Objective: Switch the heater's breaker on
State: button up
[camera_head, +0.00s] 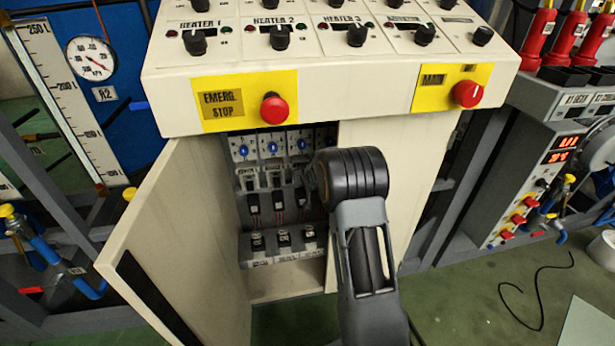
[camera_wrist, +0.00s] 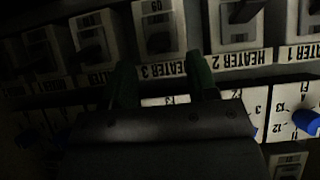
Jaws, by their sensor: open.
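The heater breakers (camera_head: 276,180) sit in a row inside the open cabinet. Each is a light module with a dark lever. In the wrist view they show upside down and dim, with HEATER 1, HEATER 2 and HEATER 3 labels. My gripper (camera_wrist: 162,80) is open; its two greenish fingers point at the label strip. One breaker (camera_wrist: 160,30) lies just beyond the gap between the fingers. I cannot tell whether they touch anything. In the head view my arm covers the right part of the row and hides the fingertips.
The cabinet door (camera_head: 165,235) stands open at the left. Above is a panel with heater knobs (camera_head: 279,37) and a red emergency stop button (camera_head: 274,108). Blue knobs (camera_head: 272,147) sit above the breakers, and dark-topped devices (camera_head: 284,238) stand lower in the cabinet.

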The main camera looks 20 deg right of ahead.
jog(key=p+v, duration=0.1)
jog(key=v, duration=0.8)
jog(key=s+a+r+g, duration=0.2)
jog(key=s+a, duration=0.2)
jog(key=s, duration=0.5)
jog(key=s+a+r+n+g+y, duration=0.1)
jog(key=s+a+r+g, duration=0.1)
jog(key=s, duration=0.8)
jog(key=s+a+r+n+g, duration=0.1)
jog(key=s+a+r+g, duration=0.1)
jog(key=s+a, duration=0.4)
jog(key=s+g, duration=0.1)
jog(key=s, duration=0.3)
jog(key=shift+s+r+y, duration=0.25)
jog(key=shift+y, duration=0.15)
jog(key=shift+g, duration=0.3)
jog(key=shift+c, duration=1)
